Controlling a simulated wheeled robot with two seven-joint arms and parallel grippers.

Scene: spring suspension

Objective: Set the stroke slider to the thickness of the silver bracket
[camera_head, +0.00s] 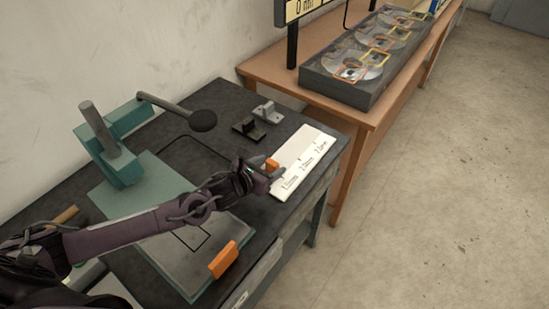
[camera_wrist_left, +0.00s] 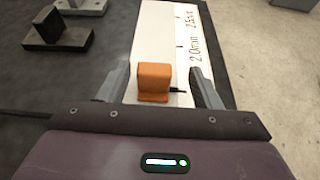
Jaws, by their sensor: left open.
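The stroke slider's orange block (camera_head: 271,164) sits on a white scale board (camera_head: 309,148) with printed thickness marks. It also shows in the left wrist view (camera_wrist_left: 154,82), near the 2.0 mm label. My left gripper (camera_head: 262,178) is over the near end of the board. In the left wrist view its open fingers (camera_wrist_left: 162,88) stand on either side of the orange block, with a gap on the right. The silver bracket (camera_head: 268,112) stands behind a black bracket (camera_head: 248,129) on the dark bench; both show at the top left of the wrist view. My right gripper is not in view.
A teal press (camera_head: 122,150) with a lever and round dark knob (camera_head: 203,121) stands at the back left. A second orange block (camera_head: 223,259) is on the bench's front plate. A wooden table (camera_head: 372,117) holds a dark tray of discs at the back.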

